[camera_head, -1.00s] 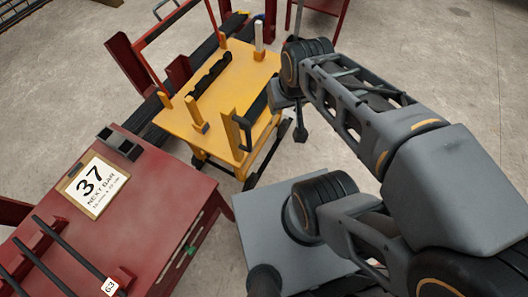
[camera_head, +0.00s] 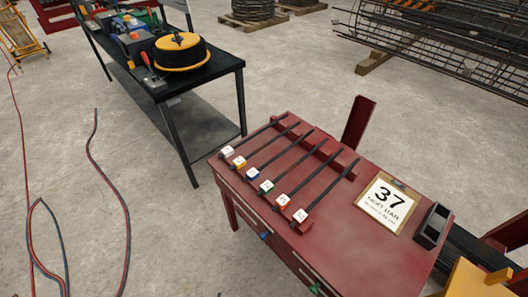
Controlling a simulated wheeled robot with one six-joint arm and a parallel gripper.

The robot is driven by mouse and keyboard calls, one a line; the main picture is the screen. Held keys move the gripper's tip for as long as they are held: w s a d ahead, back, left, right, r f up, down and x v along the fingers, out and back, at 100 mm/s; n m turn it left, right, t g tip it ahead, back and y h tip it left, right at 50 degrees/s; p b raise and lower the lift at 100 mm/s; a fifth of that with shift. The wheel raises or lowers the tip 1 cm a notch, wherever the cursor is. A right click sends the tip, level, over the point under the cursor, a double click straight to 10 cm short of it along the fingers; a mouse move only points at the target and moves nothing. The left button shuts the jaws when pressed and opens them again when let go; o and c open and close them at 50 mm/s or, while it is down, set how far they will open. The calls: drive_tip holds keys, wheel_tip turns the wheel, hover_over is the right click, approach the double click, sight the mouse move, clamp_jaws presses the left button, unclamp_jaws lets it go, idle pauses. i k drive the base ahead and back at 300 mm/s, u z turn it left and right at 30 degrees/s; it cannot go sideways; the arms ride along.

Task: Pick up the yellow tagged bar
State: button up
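Several dark bars lie side by side on the red table (camera_head: 335,235), each with a small tag at its near-left end. The second bar from the left (camera_head: 270,143) has a tag with a yellow-orange edge (camera_head: 239,162). It lies between a bar with a pale tag (camera_head: 227,151) and one with a blue tag (camera_head: 252,173). Its far end rests at a red raised support (camera_head: 318,146). The tag numbers are too small to read surely. My gripper and arm are not in view now.
A clipboard sign (camera_head: 387,201) reading 37 NEXT BAR lies right of the bars, beside a dark holder (camera_head: 432,226). A black workbench (camera_head: 190,85) with tools and a reel (camera_head: 180,52) stands behind left. Hoses (camera_head: 108,180) lie on the left floor. Yellow equipment (camera_head: 478,281) shows lower right.

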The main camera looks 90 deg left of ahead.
sight(239, 163)
drive_tip(key=u, duration=3.35)
drive_tip(key=k, duration=0.45)
drive_tip(key=u, duration=1.25)
drive_tip(key=i, duration=1.15)
drive_tip(key=z, duration=0.65)
drive_tip(key=i, duration=0.85)
drive_tip(key=z, duration=1.35)
drive_tip(key=i, duration=0.35)
drive_tip(key=z, duration=0.25)
